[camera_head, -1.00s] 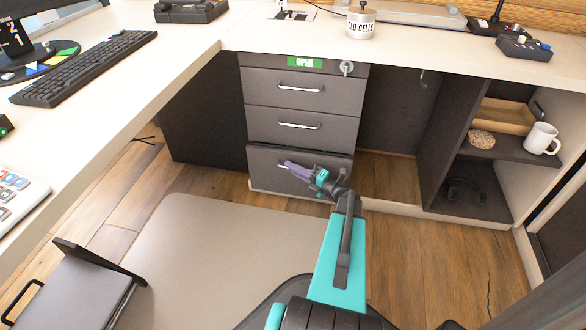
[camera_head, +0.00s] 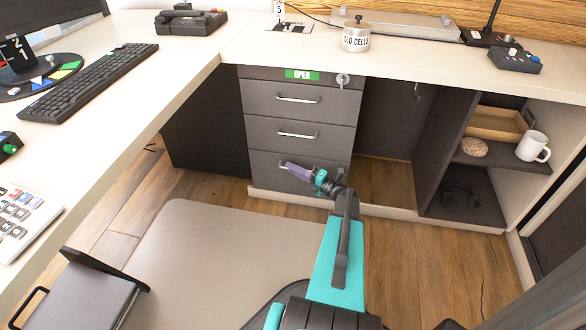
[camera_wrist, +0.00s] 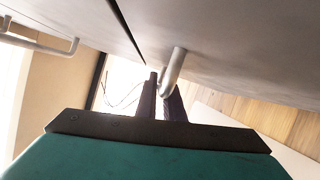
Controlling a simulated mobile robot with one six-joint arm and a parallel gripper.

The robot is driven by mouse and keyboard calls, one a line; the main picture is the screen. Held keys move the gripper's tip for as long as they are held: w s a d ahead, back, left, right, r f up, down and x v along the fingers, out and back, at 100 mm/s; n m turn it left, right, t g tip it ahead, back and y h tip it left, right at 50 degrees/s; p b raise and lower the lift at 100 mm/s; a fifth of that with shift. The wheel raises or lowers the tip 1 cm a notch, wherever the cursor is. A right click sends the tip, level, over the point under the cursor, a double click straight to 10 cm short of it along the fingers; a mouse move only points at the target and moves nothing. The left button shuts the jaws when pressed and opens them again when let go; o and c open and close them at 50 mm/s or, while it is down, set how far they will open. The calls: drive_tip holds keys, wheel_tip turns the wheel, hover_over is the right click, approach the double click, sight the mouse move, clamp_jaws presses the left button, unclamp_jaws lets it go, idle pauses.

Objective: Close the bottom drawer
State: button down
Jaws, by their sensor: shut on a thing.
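The bottom drawer (camera_head: 268,180) is the lowest grey front of the drawer unit under the desk. In the head view it looks about flush with the drawers above. My gripper (camera_head: 292,168) is at this front, its purple fingers covering most of the handle. In the wrist view my gripper (camera_wrist: 161,88) has its fingers on either side of the metal handle (camera_wrist: 174,66), shut on it. A thin dark seam (camera_wrist: 128,30) runs between this front and the one beside it.
The middle drawers (camera_head: 295,118) and the top drawer with the green OPEN label (camera_head: 302,75) look shut. An open shelf with a white mug (camera_head: 533,147) stands to the right. Wood floor (camera_head: 400,250) is free to the right.

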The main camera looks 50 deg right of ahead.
drive_tip(key=shift+w+d, duration=0.15)
drive_tip(key=shift+d, duration=0.15)
drive_tip(key=c, duration=1.9)
unclamp_jaws()
drive_tip(key=shift+a, duration=0.1)
drive_tip(key=s+d+f+p, duration=0.1)
drive_tip(key=s+p, duration=0.3)
drive_tip(key=s, duration=0.9)
drive_tip(key=shift+s+d+p, duration=0.3)
drive_tip(key=shift+s+d, duration=0.05)
drive_tip(key=shift+d, duration=0.35)
